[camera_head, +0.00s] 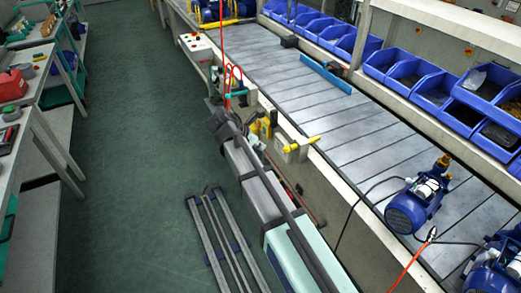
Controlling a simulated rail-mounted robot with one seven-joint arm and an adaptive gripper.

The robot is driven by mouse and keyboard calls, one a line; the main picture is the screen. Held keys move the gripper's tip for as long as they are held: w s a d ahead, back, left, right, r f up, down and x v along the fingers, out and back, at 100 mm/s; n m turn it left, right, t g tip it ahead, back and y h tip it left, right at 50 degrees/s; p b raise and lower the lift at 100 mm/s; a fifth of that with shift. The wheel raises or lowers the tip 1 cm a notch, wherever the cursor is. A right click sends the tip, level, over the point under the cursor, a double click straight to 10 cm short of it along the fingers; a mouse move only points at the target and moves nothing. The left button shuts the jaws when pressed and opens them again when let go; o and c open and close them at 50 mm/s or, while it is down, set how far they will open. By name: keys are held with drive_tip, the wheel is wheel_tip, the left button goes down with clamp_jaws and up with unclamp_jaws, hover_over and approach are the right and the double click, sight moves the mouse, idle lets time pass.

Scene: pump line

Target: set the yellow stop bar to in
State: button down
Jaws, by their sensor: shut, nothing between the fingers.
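The yellow stop bar (304,143) sits on a pale block at the near edge of the conveyor (330,148). It points right, its far tip at the conveyor's side rail and its thicker end over the block. My gripper (222,123) appears as a dark shape at the far end of my arm, left of the stop bar and apart from it. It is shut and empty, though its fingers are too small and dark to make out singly.
Yellow and black fittings (264,125) and red hoses (230,82) stand between my gripper and the conveyor edge. A blue bar (325,76) lies across the belt farther back. Blue pumps (415,203) stand at the right. Green floor (130,150) at the left is clear.

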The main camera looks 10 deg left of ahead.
drive_tip(key=w+d+r+p+x, duration=0.1)
drive_tip(key=p+x, duration=0.2)
drive_tip(key=x, duration=0.9)
drive_tip(key=shift+w+d+r, duration=0.15)
drive_tip(key=shift+w+d, duration=0.1)
drive_tip(key=shift+d, duration=0.05)
